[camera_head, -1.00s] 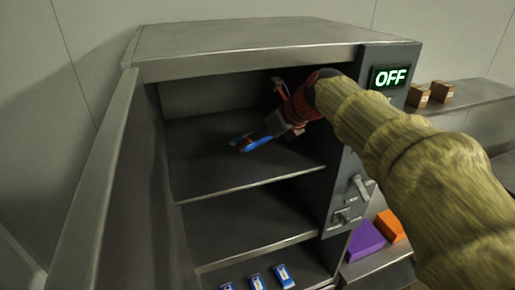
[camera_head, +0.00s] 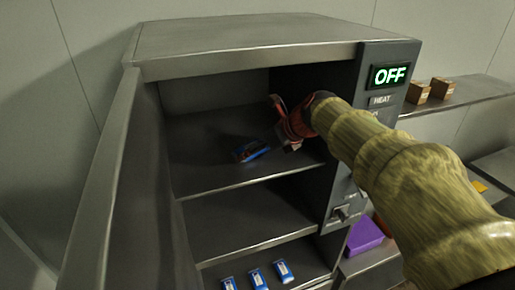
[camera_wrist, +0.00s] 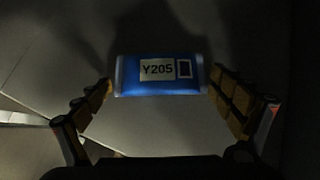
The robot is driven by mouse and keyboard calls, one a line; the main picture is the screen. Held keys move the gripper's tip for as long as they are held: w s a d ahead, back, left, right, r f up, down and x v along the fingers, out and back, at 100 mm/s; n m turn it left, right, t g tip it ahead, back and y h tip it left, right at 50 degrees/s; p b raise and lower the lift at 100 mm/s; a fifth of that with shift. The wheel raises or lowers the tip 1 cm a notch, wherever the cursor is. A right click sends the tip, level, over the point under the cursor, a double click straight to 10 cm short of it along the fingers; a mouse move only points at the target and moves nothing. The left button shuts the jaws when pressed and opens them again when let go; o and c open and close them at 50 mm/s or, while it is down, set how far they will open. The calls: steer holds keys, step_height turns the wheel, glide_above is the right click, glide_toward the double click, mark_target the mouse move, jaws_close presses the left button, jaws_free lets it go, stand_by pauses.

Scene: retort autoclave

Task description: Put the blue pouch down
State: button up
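The blue pouch (camera_head: 252,150) lies on the upper shelf (camera_head: 225,177) of the open autoclave. In the wrist view the blue pouch (camera_wrist: 160,74) shows a white label reading "Y205". My gripper (camera_head: 290,125) is inside the upper compartment, to the right of the pouch and apart from it. In the wrist view my gripper (camera_wrist: 158,95) has its two fingers spread wide, one on each side of the pouch, with gaps between them and it.
Several blue pouches (camera_head: 258,278) lie on a lower shelf. The autoclave door (camera_head: 108,190) stands open at left. The control panel (camera_head: 390,75) at right reads "OFF". A purple block (camera_head: 365,235) and brown boxes (camera_head: 440,88) sit outside at right. The upper shelf's left side is clear.

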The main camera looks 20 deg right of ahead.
steer(key=shift+o, duration=0.4)
steer(key=shift+r, duration=0.1)
steer(key=shift+r, duration=0.25)
steer(key=b+v, duration=0.2)
steer(key=v, duration=1)
steer(key=s+a+f+n+g+h, duration=0.1)
steer(key=s+a+f+n, duration=0.2)
steer(key=s+f+n, duration=0.6)
steer(key=s+a+f+n+g+h, duration=0.1)
steer(key=s+a+f+n, duration=0.3)
steer(key=s+f+n, duration=0.6)
steer(key=shift+s+n+g+h, duration=0.3)
steer(key=shift+s+n+h, duration=0.8)
steer(key=shift+n, duration=5.1)
steer(key=shift+s+y, duration=0.3)
steer(key=shift+s, duration=0.1)
